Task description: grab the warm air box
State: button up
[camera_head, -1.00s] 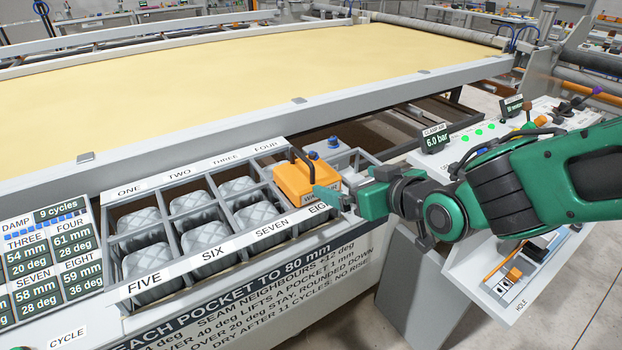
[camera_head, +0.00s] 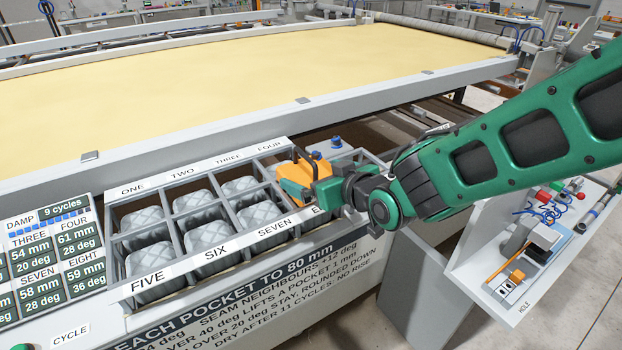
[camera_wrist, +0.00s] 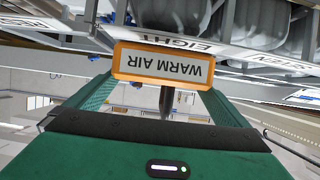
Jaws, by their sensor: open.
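The warm air box (camera_head: 311,162) is orange with a dark handle on top. It sits at the right end of the pocket rack, by the labels FOUR and EIGHT. My gripper (camera_head: 308,190) is at its near right side and hides part of it in the head view. In the wrist view, the orange-framed WARM AIR label (camera_wrist: 164,62) shows upside down between the two green fingers of my gripper (camera_wrist: 160,90). The fingers are open and spread around the label end. Whether they touch the box cannot be told.
The rack's frame (camera_head: 233,213) holds several grey quilted pockets left of the box. A blue-topped knob (camera_head: 336,142) stands just behind it. The long gantry rail (camera_head: 300,112) runs behind.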

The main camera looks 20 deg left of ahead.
aim_at(310, 170)
jog(key=shift+x, duration=1.5)
jog(key=c, duration=0.8)
jog(key=shift+r, duration=0.1)
jog(key=c, duration=0.3)
jog(key=shift+r, duration=0.1)
